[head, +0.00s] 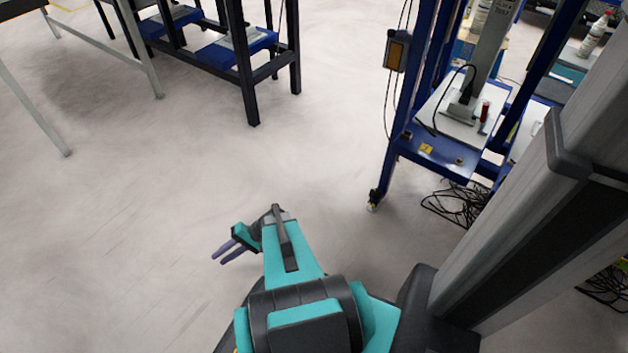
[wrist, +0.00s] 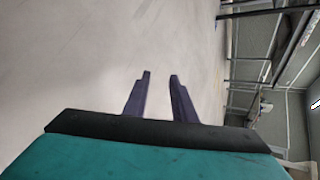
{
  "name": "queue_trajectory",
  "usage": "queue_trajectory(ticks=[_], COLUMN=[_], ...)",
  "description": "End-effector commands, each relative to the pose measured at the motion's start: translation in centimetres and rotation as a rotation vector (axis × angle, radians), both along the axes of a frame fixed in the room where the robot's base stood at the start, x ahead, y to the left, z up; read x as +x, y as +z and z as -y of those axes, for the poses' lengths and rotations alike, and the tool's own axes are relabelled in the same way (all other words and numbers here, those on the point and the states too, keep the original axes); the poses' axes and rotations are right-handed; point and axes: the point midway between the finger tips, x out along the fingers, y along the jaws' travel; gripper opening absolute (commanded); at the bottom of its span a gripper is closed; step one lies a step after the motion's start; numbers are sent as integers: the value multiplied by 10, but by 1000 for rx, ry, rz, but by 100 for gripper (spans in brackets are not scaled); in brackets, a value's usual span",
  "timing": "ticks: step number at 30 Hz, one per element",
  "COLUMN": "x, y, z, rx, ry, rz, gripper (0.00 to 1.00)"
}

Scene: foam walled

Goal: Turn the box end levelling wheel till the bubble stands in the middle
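My gripper (head: 229,251) is at the lower middle of the head view, out over bare floor, with its two purple fingers apart. In the wrist view my gripper (wrist: 160,76) shows the same two fingers with a clear gap and nothing between them. I do not see a box, a levelling wheel or a bubble in either view.
A blue wheeled rack (head: 400,150) with a device and cables stands at the right. A dark-framed table (head: 250,85) with blue items is at the upper left, beside a grey-legged table (head: 150,75). Loose black cables (head: 458,205) lie by the rack. The middle floor is clear.

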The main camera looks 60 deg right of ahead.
Motion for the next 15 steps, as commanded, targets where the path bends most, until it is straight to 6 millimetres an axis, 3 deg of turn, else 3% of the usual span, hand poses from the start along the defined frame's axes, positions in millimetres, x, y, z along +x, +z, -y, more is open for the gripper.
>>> queue_trajectory(ticks=[1, 8, 15], x=[-1, -16, -45], y=[3, 12, 22], z=[18, 91, 166], rx=[-1, -17, -46], ry=[-36, -185, -342], rz=[17, 91, 166], gripper=[24, 24, 24])
